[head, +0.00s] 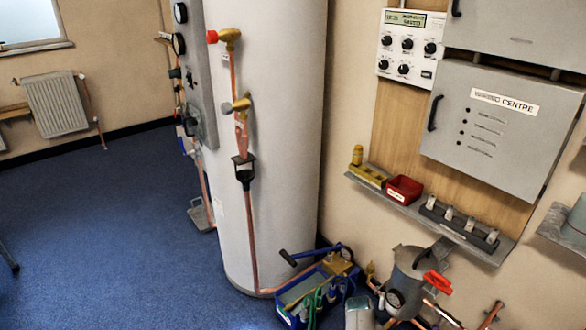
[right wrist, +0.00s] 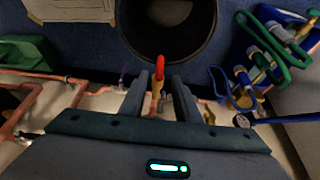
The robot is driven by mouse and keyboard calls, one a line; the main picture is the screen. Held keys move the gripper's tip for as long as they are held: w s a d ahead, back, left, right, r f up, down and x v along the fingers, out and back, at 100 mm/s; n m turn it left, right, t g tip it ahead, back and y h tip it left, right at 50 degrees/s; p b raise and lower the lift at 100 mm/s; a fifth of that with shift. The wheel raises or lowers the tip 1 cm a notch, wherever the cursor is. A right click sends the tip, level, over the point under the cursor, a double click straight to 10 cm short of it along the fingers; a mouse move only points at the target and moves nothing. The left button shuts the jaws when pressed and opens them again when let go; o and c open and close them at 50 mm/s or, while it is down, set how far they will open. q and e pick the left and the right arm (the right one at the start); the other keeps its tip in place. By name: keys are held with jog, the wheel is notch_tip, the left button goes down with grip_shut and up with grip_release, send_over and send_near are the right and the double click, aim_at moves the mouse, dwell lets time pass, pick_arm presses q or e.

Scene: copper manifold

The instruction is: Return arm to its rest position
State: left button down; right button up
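My right gripper (right wrist: 160,90) shows in the right wrist view, its two dark fingers apart. A small fitting with a red-orange tip and yellowish body (right wrist: 159,72) shows in the gap between the fingers. It seems to lie beyond the fingertips; I cannot tell how far, and I see no contact. A dark round opening (right wrist: 168,25) lies just past it. I cannot make out either gripper in the head view. My left arm and gripper are not in view.
A tall white cylinder (head: 270,130) with copper piping stands centre. A blue tool tray (head: 290,315), a grey vessel (head: 408,272) and a red handle (head: 437,283) crowd the lower right. A shelf (head: 490,252) juts from the wall. Blue floor (head: 100,230) is open at left.

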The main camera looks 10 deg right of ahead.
jog(key=s+d+r+n+h, duration=0.1)
jog(key=s+d+r+n, duration=0.1)
jog(key=s+d+r, duration=0.3)
jog(key=s+d+r+n+h, duration=0.1)
jog(key=s+d+r+n, duration=0.1)
jog(key=s, duration=0.4)
jog(key=s+a+r+n+t+y, duration=0.1)
jog(key=s+a+r+n+y, duration=0.1)
jog(key=s+a+r+n, duration=0.4)
jog(key=s+a+r+n+y, duration=0.2)
jog(key=s+a+r, duration=0.2)
jog(key=s+a, duration=0.6)
jog(key=s+a+r+n+t+y, duration=0.1)
jog(key=s+a+r+n+y, duration=0.15)
jog(key=s+a+r, duration=0.5)
jog(key=w+a+f+t, duration=0.1)
jog(key=a+f, duration=0.1)
jog(key=f, duration=1.6)
jog(key=w+a+f+n, duration=0.1)
jog(key=a+f, duration=0.2)
jog(key=f, duration=1.5)
jog(key=shift+w+t+y+p, duration=0.4)
jog(key=shift+y, duration=0.05)
jog(key=shift+d, duration=0.15)
